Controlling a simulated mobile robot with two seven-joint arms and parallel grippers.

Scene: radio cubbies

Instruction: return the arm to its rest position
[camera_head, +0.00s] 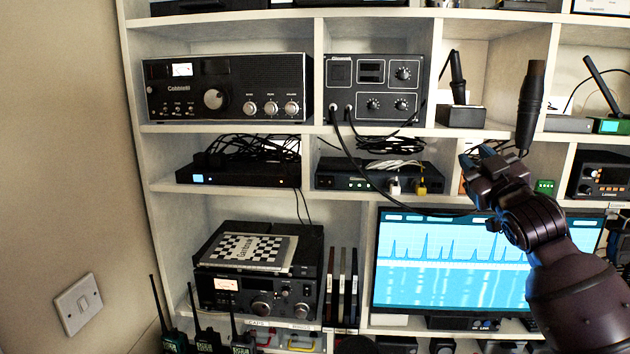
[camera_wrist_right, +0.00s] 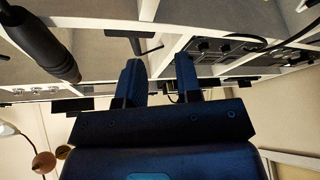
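My right arm (camera_head: 580,295) reaches in from the lower right of the head view, in front of the monitor. My right gripper (camera_head: 477,158) is raised before the middle shelf, just above the monitor's top edge. In the right wrist view, the two fingers of this gripper (camera_wrist_right: 159,72) stand apart with nothing between them. It is open and empty. My left gripper and arm are not in view.
A dark tapered cylinder (camera_head: 530,105) stands close to the right gripper; it shows at left in the wrist view (camera_wrist_right: 42,45). Behind are shelves (camera_head: 230,129) with radios (camera_head: 228,88), cables, a network box (camera_head: 370,178) and a lit monitor (camera_head: 450,270).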

